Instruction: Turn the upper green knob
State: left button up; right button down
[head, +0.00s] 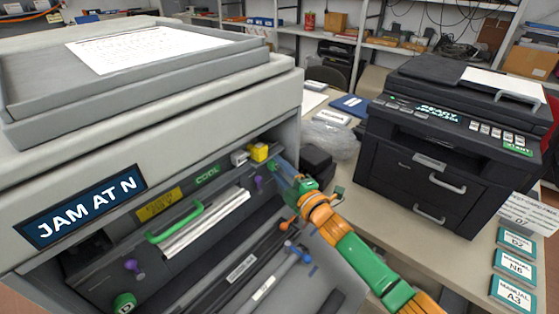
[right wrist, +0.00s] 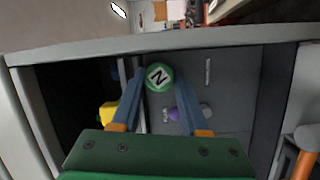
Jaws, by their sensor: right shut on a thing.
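The upper green knob, a round disc marked N, shows in the right wrist view (right wrist: 159,77) between my fingertips. My right gripper (head: 276,166) reaches into the upper right of the open printer bay in the head view, where its fingers hide the knob. In the right wrist view its blue fingers (right wrist: 160,75) are shut on the knob, one at each side. Another green knob, marked D (head: 123,304), sits at the bay's lower left. My left gripper is not in view.
A yellow block (head: 258,152), purple knobs (head: 258,183) (head: 132,265) and a green handle (head: 175,222) are close by inside the bay. Orange and blue levers lie lower down. A black printer (head: 440,150) stands on the table at right.

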jog(key=m+p, duration=0.2)
jog(key=m+g+p, duration=0.1)
jog(key=m, duration=0.1)
jog(key=shift+r, duration=0.3)
jog(key=shift+m+g+p, duration=0.4)
jog(key=shift+m+p, duration=0.4)
jog(key=shift+m, duration=0.3)
jog(key=shift+f+m+g+p, duration=0.1)
jog(key=shift+m+g+p, duration=0.3)
jog(key=shift+m, duration=0.5)
jog(key=c, duration=0.7)
grip_release()
